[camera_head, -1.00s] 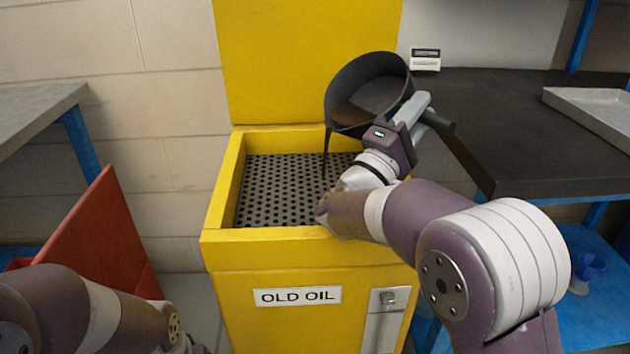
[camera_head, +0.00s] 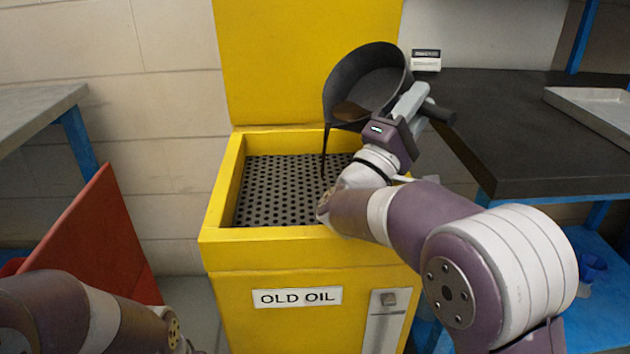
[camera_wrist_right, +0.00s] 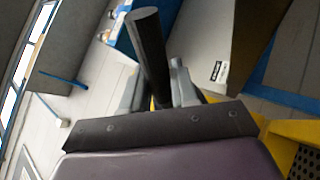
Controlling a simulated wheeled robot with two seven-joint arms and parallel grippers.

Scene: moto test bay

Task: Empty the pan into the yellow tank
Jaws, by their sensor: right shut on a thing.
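The dark pan (camera_head: 375,72) is tilted steeply over the yellow tank (camera_head: 222,190), its open side facing me. Dark oil lies in its lower part, and a thin stream runs from the lower left lip down to the perforated plate (camera_head: 280,190) inside the tank. My right gripper (camera_head: 418,105) is shut on the pan's handle (camera_head: 440,113). In the right wrist view the dark round handle (camera_wrist_right: 150,55) stands between the fingers. My left arm shows at the lower left, but its gripper is outside the picture.
The tank's yellow lid (camera_head: 305,60) stands open behind it. A black-topped bench (camera_head: 540,130) with a metal tray (camera_head: 595,108) is on the right. A red panel (camera_head: 95,235) and a grey table (camera_head: 35,115) are on the left. A small label card (camera_head: 426,60) stands behind the pan.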

